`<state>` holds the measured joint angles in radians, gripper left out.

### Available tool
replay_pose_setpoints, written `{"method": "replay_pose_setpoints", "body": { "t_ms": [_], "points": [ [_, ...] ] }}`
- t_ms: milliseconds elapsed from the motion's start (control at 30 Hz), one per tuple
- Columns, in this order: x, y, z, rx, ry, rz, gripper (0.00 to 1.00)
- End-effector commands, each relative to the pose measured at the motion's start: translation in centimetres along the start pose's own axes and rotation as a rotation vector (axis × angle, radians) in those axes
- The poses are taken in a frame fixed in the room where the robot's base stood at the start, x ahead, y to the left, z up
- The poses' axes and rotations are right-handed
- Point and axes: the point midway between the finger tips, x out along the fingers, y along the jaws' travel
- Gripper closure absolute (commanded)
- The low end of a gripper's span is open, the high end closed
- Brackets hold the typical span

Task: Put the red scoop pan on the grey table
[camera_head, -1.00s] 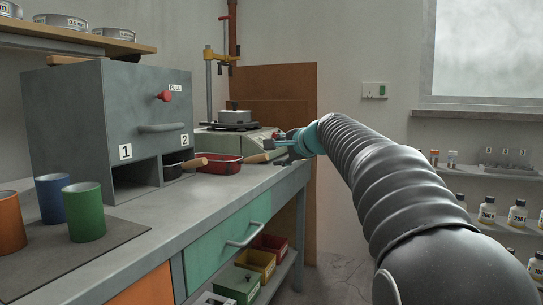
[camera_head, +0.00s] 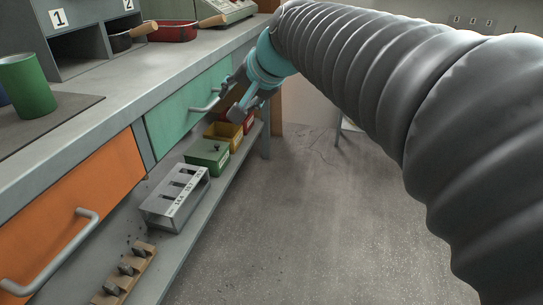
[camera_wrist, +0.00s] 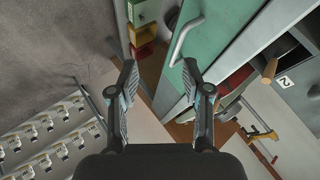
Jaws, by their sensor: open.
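The red scoop pan (camera_head: 178,31) is a shallow red pan with a wooden handle, on the concrete bench top (camera_head: 112,76) beside compartment 2. In the wrist view the red pan (camera_wrist: 234,82) shows partly behind my right finger. My gripper (camera_head: 233,98) is open and empty, below the bench top's level, near the teal drawer's far end. In the wrist view my gripper (camera_wrist: 160,85) has its fingers apart, with the teal drawer's handle (camera_wrist: 183,42) beyond them. I cannot pick out a separate grey table for certain.
A black pan (camera_head: 122,42) sits in compartment 2, its wooden handle sticking out. The teal drawer (camera_head: 185,112) and orange drawer (camera_head: 75,215) look shut. Green (camera_head: 207,156) and yellow (camera_head: 224,133) bins stand on the low shelf. Open floor (camera_head: 300,220) lies right of the bench.

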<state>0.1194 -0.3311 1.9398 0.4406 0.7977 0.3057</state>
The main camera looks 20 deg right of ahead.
Motion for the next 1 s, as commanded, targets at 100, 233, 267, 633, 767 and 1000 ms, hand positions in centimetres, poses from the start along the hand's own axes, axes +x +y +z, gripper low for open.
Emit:
{"method": "replay_pose_setpoints", "body": {
  "t_ms": [100, 233, 267, 633, 767, 1000],
  "points": [
    [-1.3, 4.6, 6.5, -0.189, -0.055, 0.096, 0.51],
    [-2.2, 10.0, 12.5, -0.388, -0.120, 0.194, 0.51],
    [-2.4, 11.2, 13.7, -0.429, -0.134, 0.213, 0.51],
    [-3.1, 18.3, 19.9, -0.669, -0.223, 0.326, 0.51],
    [-3.1, 18.3, 19.9, -0.669, -0.223, 0.326, 0.51],
    [-3.8, 17.7, 19.5, -0.667, -0.223, 0.325, 0.51]
  ]
}}
